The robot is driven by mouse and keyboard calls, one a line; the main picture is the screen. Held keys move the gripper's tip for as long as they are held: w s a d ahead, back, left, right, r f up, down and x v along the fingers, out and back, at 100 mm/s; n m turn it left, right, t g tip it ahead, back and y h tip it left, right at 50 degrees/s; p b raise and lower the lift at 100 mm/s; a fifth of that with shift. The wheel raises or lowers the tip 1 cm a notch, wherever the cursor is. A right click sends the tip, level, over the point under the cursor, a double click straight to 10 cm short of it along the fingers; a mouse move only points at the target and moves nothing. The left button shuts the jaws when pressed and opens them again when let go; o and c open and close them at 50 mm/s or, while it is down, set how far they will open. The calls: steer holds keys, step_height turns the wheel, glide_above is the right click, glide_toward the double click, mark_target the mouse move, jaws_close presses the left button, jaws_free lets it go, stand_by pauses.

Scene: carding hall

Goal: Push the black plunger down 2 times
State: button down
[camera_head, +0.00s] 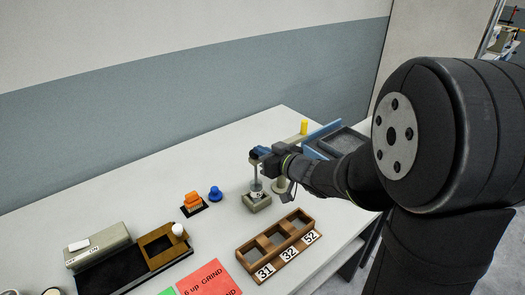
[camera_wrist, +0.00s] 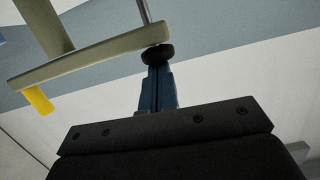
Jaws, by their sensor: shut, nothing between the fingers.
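The black plunger (camera_wrist: 158,54) shows in the wrist view as a round knob on a metal rod, beside a beige arm with a yellow end. My gripper (camera_wrist: 157,72) has its blue fingers shut and empty, with the tips right at the knob. I cannot tell whether they touch it. In the head view my gripper (camera_head: 257,153) is above a small beige stand (camera_head: 257,202) with an upright rod, and it hides the knob there.
A wooden tray (camera_head: 282,247) with several numbered compartments lies in front. A blue knob (camera_head: 215,193) and an orange piece (camera_head: 193,202) stand left of the stand. A grey bin (camera_head: 343,139) is behind my arm. A red card (camera_head: 210,277) lies at the front.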

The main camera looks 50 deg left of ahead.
steer(key=d+r, duration=0.6)
steer(key=d, duration=0.4)
steer(key=shift+w, duration=0.1)
stand_by(0.6)
step_height(320, 180, up, 8)
steer(key=s+a, duration=0.1)
steer(key=shift+r+n+h, duration=0.15)
steer(key=shift+n+h, duration=0.25)
steer(key=shift+s+a, duration=0.1)
